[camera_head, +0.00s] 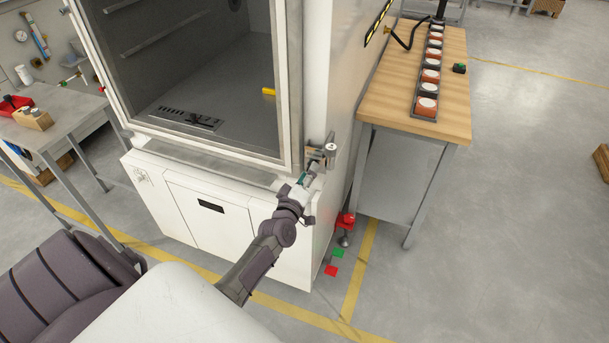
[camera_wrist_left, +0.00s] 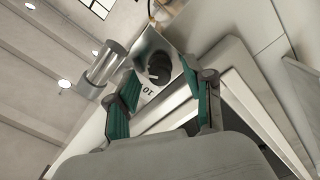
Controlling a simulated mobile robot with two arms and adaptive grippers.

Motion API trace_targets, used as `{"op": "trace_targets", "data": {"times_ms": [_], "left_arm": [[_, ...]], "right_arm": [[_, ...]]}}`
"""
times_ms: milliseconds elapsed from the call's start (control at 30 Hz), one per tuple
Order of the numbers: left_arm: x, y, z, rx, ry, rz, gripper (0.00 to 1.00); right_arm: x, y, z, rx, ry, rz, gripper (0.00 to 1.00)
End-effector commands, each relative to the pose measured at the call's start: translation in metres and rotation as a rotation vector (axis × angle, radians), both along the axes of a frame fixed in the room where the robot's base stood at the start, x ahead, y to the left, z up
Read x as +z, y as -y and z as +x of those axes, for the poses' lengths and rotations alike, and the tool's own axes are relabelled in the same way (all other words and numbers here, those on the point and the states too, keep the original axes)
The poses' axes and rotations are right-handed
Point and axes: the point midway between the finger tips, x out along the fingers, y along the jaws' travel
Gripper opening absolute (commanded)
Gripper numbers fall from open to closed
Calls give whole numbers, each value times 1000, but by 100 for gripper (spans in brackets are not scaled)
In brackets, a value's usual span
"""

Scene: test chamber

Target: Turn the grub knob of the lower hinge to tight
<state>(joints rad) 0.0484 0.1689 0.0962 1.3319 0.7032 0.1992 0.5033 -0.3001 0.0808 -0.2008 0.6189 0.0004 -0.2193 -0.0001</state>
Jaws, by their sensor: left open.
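The lower hinge (camera_head: 329,151) is a metal block with an upright cylinder at the lower right corner of the white chamber's door frame. In the left wrist view, the hinge plate (camera_wrist_left: 148,48) carries a dark round grub knob (camera_wrist_left: 159,67) with a light pointer mark. My left gripper (camera_head: 307,178) is at the hinge in the head view. In the wrist view its teal-padded fingers (camera_wrist_left: 160,76) are open, one on each side of the knob. I cannot tell whether they touch it. The knob is hidden in the head view.
The hinge's metal cylinder (camera_wrist_left: 106,63) stands close to one finger. The chamber door frame (camera_head: 215,152) runs left of the hinge. A wooden-topped table (camera_head: 450,80) with a row of round items stands to the right.

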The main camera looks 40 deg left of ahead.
Motion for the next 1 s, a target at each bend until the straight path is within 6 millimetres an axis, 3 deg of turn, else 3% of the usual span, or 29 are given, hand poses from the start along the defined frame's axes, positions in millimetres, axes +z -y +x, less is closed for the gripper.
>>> {"op": "trace_targets", "data": {"times_ms": [600,1000], "left_arm": [[-2,25,-105,0,-4,0,52],[-1,28,-115,0,-2,-1,52]], "right_arm": [[0,-1,1,-1,1,0,55],[0,-1,1,-1,1,0,55]]}}
